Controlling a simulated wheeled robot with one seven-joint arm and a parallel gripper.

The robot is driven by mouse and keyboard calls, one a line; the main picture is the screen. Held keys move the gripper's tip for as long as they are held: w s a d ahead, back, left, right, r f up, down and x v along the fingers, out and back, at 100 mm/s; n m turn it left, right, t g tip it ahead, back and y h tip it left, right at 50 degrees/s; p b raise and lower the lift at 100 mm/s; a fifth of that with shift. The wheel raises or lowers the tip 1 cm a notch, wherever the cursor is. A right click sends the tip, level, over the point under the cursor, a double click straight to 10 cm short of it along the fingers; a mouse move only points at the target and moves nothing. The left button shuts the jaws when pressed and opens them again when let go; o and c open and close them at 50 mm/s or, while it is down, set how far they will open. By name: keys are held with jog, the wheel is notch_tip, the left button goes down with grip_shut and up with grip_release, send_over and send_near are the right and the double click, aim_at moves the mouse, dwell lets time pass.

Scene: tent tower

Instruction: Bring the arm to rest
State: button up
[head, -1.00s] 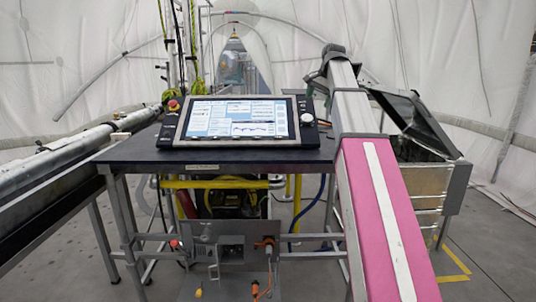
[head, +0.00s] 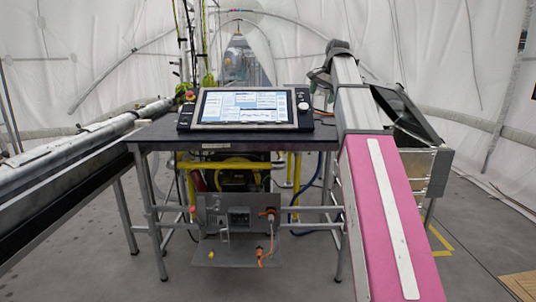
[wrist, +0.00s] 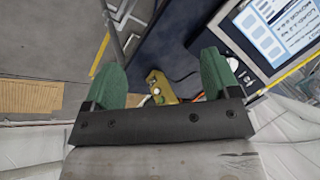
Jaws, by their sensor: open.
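My arm (head: 378,205), with its pink cover and white stripe, stretches forward along the right side of the dark table in the head view. A small yellow box (wrist: 161,88) with a round button shows beyond the gap, apart from the fingers.
The dark table (head: 160,133) carries a tilted screen console (head: 245,107), which also shows in the wrist view (wrist: 285,30). A metal bin with a dark open lid (head: 405,115) stands right of my arm. A long pipe rig (head: 65,150) runs along the left. Grey floor in front is clear.

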jog(key=s+a+f+n+g+h, duration=0.15)
jog(key=s+f, duration=0.25)
jog(key=f, duration=1.4)
jog(key=s+f+n+y, duration=0.1)
jog(key=s+f+n, duration=0.15)
jog(key=f, duration=1.45)
jog(key=s+f+n+g+h, duration=0.1)
jog(key=s+f+n, duration=0.1)
jog(key=s+f, duration=0.8)
jog(key=s+f+n+g, duration=0.1)
jog(key=s+f+n, duration=0.1)
jog(key=s+f, duration=0.8)
notch_tip(320, 180, down, 5)
jog(key=shift+s+a+f+h, duration=0.2)
jog(key=shift+a+h, duration=0.15)
jog(key=shift+a, duration=0.05)
